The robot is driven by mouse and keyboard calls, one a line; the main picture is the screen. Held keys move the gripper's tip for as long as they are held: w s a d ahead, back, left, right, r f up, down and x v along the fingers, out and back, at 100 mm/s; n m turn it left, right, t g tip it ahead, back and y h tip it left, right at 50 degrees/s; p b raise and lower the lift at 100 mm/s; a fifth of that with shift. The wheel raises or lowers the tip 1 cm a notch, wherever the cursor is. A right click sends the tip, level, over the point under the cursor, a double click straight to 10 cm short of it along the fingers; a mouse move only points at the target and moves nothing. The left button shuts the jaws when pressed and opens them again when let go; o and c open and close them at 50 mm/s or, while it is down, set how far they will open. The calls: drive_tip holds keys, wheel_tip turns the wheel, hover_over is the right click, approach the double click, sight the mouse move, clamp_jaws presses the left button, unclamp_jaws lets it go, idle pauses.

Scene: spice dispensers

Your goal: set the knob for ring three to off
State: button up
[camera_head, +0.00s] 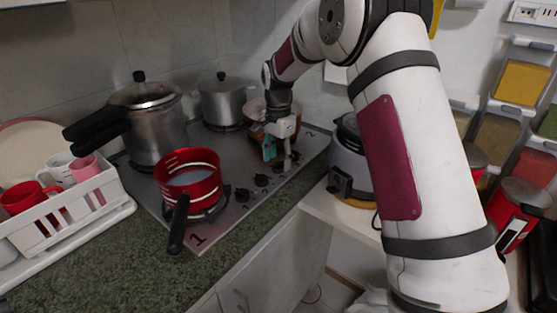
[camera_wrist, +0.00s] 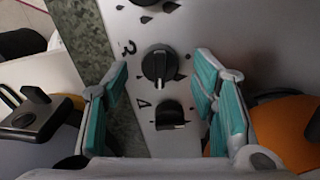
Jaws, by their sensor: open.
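In the wrist view, a round black knob (camera_wrist: 158,65) sits on the steel hob panel beside a printed 3 (camera_wrist: 128,47). Its grip bar runs roughly up and down the picture, with a light pointer line. A second black knob (camera_wrist: 170,113) is below it, near a printed 4 (camera_wrist: 143,103). My gripper (camera_wrist: 162,78) is open, with teal pads on either side of the knob by the 3, apparently not touching it. In the head view, my gripper (camera_head: 280,152) is over the far end of the knob row and partly hides it.
A red pot (camera_head: 188,178) is on the front left ring, its handle towards the front. A pressure cooker (camera_head: 155,130) and a steel pot (camera_head: 222,100) stand behind. An orange pan (camera_head: 258,111) is close behind my gripper. A white cooker (camera_head: 347,160) stands to the right.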

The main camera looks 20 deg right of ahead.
drive_tip(key=shift+f, duration=0.55)
drive_tip(key=c, duration=1.2)
drive_tip(key=shift+o, duration=0.2)
